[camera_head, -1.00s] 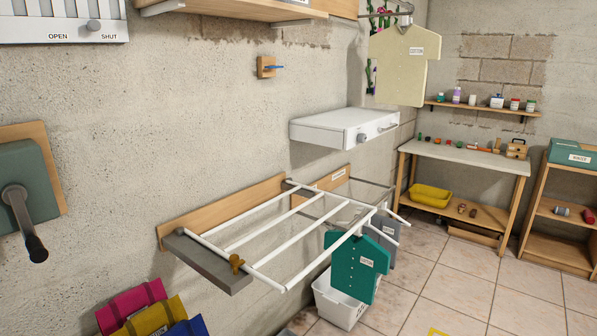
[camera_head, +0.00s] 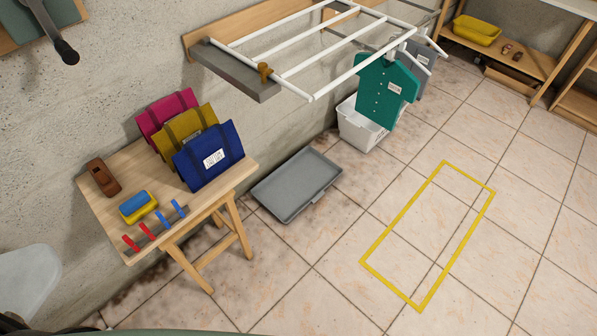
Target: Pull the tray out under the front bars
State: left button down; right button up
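A grey shallow tray (camera_head: 290,187) lies on the tiled floor against the wall, right of a small wooden table. A small light tab shows on its front right edge. White bars (camera_head: 318,55) of a wall-mounted drying rack run above and behind it, with the front bar (camera_head: 355,70) nearest the room. A yellow outlined rectangle (camera_head: 374,264) is marked on the open floor to the right of the tray. Neither of my grippers is in view.
The wooden table (camera_head: 134,192) carries rolled coloured bundles, a sponge, clips and a wooden block. A white bin (camera_head: 350,128) stands beyond the tray, below a hanging green shirt (camera_head: 381,90). The floor around the yellow outline is clear.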

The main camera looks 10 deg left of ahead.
aim_at(300, 182)
jog(key=i+l+u, duration=0.1)
jog(key=i+l, duration=0.5)
jog(key=i, duration=0.15)
